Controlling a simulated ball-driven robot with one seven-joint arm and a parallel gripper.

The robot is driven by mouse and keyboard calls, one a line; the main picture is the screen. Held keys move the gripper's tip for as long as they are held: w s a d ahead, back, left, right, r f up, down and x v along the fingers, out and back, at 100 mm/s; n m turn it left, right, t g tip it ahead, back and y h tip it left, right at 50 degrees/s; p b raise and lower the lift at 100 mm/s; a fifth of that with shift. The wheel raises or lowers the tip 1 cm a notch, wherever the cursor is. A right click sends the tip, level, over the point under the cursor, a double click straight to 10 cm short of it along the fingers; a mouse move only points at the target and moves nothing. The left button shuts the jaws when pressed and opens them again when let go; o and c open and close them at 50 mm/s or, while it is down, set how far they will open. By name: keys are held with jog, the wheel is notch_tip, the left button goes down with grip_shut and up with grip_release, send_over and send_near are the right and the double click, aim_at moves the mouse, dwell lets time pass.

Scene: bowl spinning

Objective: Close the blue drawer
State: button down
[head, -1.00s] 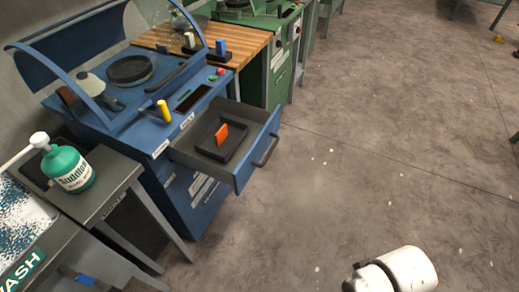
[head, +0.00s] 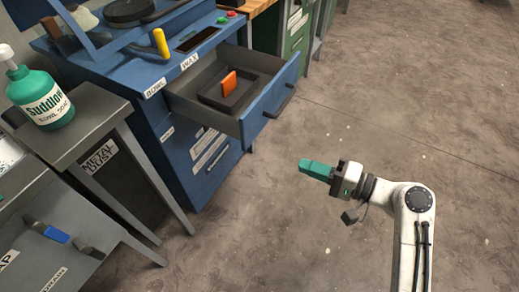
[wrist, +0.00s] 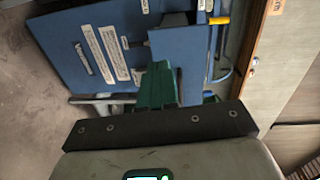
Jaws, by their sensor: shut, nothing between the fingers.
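The blue drawer (head: 270,108) is pulled out from the front of the blue machine cabinet (head: 190,150). A dark tray (head: 215,98) with an upright orange block (head: 229,83) is inside it. My gripper (head: 303,165), with green fingers, is shut and empty. It is in front of and below the drawer front in the head view, apart from it. In the wrist view the green fingers (wrist: 158,85) point toward the blue cabinet (wrist: 100,45) and overlap the drawer front in the picture.
A grey metal table (head: 75,125) with a green soap bottle (head: 42,92) stands left of the cabinet. A yellow-handled lever (head: 160,43) rises from the cabinet top. A green machine (head: 297,30) stands behind right. The concrete floor (head: 430,110) on the right is open.

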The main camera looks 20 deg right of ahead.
aim_at(181, 105)
jog(key=shift+m+t+y, duration=0.4)
jog(key=shift+t, duration=0.2)
jog(key=x, duration=0.4)
jog(key=b+x, duration=0.1)
jog(key=x, duration=0.4)
jog(key=r+x, duration=0.1)
jog(key=x, duration=0.4)
jog(key=shift+w+d+r, duration=0.1)
jog(key=shift+w+d, duration=0.2)
jog(key=shift+w, duration=0.2)
jog(key=shift+w+a, duration=0.4)
jog(key=shift+a, duration=0.05)
jog(key=b+x, duration=0.5)
jog(key=x, duration=1.9)
jog(key=shift+f+b, duration=0.2)
jog(key=shift+b, duration=0.15)
jog(key=shift+w+a, duration=0.45)
jog(key=shift+w+r, duration=0.1)
jog(key=shift+r, duration=0.2)
jog(key=shift+a+r, duration=0.1)
